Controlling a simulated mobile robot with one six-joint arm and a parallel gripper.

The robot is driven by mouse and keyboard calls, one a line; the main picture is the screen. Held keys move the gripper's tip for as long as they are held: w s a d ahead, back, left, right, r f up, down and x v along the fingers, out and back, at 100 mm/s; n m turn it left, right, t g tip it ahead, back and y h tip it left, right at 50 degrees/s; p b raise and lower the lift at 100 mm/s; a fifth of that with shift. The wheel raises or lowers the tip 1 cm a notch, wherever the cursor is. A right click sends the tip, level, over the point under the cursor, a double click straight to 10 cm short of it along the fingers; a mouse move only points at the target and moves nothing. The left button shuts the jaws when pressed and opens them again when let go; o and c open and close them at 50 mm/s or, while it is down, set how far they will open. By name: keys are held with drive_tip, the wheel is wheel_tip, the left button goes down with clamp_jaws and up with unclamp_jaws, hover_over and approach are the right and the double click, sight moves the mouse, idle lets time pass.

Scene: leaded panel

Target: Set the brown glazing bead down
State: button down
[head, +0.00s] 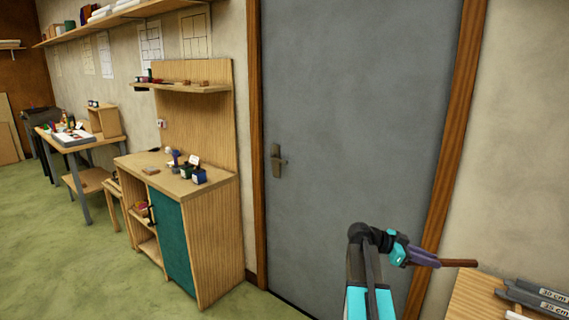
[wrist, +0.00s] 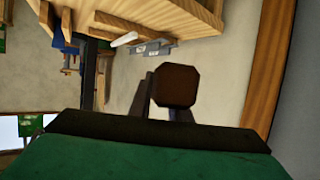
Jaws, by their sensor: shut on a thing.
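The brown glazing bead (head: 458,263) is a short dark brown bar sticking out to the right from my gripper (head: 428,260) in the head view. In the wrist view the bead shows end-on as a dark brown block (wrist: 176,87), with the gripper fingers (wrist: 172,104) on both sides of it. My gripper is shut on the bead and holds it in the air, to the left of a wooden bench top (head: 468,300) at the lower right. The part of the bead between the fingers is hidden.
Grey bars marked with lengths in cm (head: 535,297) lie on the bench at the lower right. A grey door (head: 350,120) stands behind my arm. A wooden cabinet (head: 205,235) with small jars on top stands to the left. The green floor (head: 70,265) is open at the left.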

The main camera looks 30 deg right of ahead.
drive_tip(key=w+a+n+t+h+b, duration=0.15)
drive_tip(key=w+a+n+t, duration=0.9)
drive_tip(key=w+a, duration=1.5)
drive_tip(key=w+a+r+n+t+y, duration=0.3)
drive_tip(key=a+n+y, duration=0.1)
drive_tip(key=a, duration=0.7)
drive_tip(key=w+a+r+n+t+y, duration=0.3)
drive_tip(key=w+a+n+t+y, duration=0.1)
drive_tip(key=a, duration=0.7)
drive_tip(key=w+a+r+n+t+y, duration=0.3)
drive_tip(key=a+r+n+t+y, duration=0.1)
drive_tip(key=a, duration=0.6)
drive_tip(key=shift+w+a+n+y, duration=0.2)
drive_tip(key=shift+a+n+y, duration=0.2)
drive_tip(key=shift+n+y, duration=0.45)
